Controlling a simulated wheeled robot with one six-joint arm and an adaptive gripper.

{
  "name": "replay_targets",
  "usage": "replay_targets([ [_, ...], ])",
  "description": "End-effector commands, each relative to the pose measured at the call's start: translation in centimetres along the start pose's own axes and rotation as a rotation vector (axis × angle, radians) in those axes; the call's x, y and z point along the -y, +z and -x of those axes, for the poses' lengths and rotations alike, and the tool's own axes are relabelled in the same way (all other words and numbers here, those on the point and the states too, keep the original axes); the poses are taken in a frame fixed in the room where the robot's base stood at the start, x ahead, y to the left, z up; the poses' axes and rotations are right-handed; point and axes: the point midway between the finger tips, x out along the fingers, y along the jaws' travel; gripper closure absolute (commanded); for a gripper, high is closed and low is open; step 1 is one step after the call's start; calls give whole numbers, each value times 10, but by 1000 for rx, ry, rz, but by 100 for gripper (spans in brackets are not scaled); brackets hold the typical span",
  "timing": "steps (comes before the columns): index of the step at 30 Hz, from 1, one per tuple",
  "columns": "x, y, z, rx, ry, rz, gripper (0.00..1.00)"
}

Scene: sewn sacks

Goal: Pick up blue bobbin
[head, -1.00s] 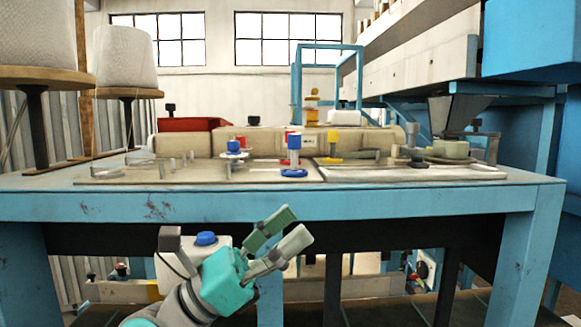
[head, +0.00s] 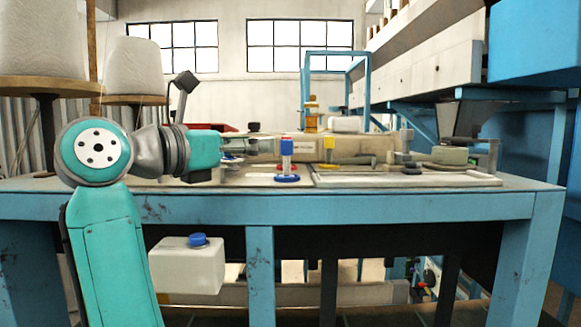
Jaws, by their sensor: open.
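The blue bench (head: 390,207) carries a long beige machine body (head: 350,148), a yellow piece (head: 329,149) and dark small parts (head: 411,168). Large white thread cones (head: 137,66) stand at the left. A white jug with a blue cap (head: 187,268) is below the bench edge.

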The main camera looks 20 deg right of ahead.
Motion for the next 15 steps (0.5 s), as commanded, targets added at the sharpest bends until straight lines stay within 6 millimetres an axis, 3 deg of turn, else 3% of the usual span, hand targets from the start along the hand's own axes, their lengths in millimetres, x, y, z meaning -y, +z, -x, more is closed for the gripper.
replay_targets([
  [6,1,0,-34,2,-5,-1,44],
  [15,-2,-4,-55,2,-5,-1,44],
])
